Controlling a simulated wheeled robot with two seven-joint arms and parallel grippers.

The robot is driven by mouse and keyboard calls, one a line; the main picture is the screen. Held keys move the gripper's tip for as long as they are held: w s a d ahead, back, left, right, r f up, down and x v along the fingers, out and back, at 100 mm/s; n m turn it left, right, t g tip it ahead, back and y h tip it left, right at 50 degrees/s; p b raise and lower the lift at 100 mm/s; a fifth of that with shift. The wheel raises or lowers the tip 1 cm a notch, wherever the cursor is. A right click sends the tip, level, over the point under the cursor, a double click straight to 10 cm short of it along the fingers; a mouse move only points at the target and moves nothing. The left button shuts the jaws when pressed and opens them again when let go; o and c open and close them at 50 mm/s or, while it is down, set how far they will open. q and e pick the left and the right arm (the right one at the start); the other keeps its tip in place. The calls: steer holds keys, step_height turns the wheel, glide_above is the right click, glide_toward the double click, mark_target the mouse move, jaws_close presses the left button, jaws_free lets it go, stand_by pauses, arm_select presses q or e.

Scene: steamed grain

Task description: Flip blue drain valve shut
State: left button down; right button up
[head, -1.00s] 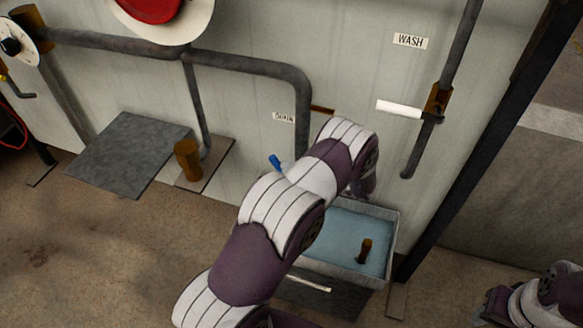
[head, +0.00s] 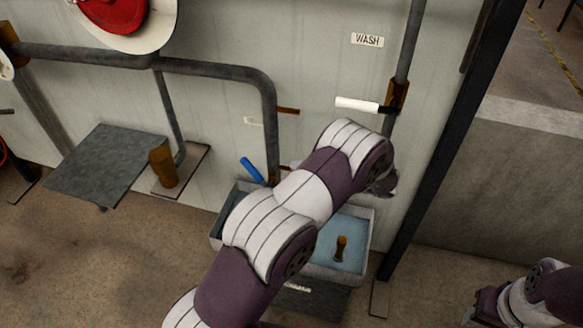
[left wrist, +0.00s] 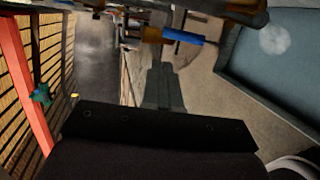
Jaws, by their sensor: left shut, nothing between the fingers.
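The blue drain valve handle (head: 252,170) slants up and left beside the grey drain pipe (head: 271,135), above the left part of the basin. My left forearm hides the pipe's lower end. The blue handle also shows near the top of the left wrist view (left wrist: 183,39), by an orange-brown fitting. My left gripper (head: 384,184) is mostly hidden behind my wrist, to the right of the handle and apart from it. It is shut and empty. Part of my right arm shows at the lower right; its gripper fingers are not visible.
A metal basin (head: 368,228) with blue water and a brown standing plug (head: 341,248) sits under the pipe. A white-handled wash valve (head: 357,104) is on the wall at right. A dark post (head: 440,150) stands further right. A grey plate (head: 103,165) is at left.

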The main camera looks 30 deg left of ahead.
arm_select(q)
steer(key=w+r+m+t, duration=0.1)
steer(key=w+m+t, duration=0.1)
steer(key=w+r+m+t+h, duration=0.1)
steer(key=w+m+t, duration=0.1)
steer(key=w+r+m+t+h, duration=0.1)
steer(key=w+m+t, duration=0.1)
steer(key=shift+w+a+r, duration=0.1)
steer(key=shift+w+r, duration=0.05)
steer(key=shift+r, duration=0.05)
steer(key=d+r+m+t+h, duration=0.35)
steer(key=d+m+h, duration=0.55)
steer(key=m, duration=0.6)
steer(key=s+d+f+m+g+h, duration=0.1)
steer(key=s+d+m+g+h, duration=0.1)
steer(key=s+m+h, duration=0.4)
steer(key=s+a+f+m+g+y, duration=0.1)
steer(key=s+m+g, duration=0.4)
steer(key=s, duration=1.5)
steer(key=f+m+y, duration=0.1)
steer(key=m, duration=0.4)
steer(key=shift+s+a, duration=0.2)
steer(key=shift+g, duration=0.25)
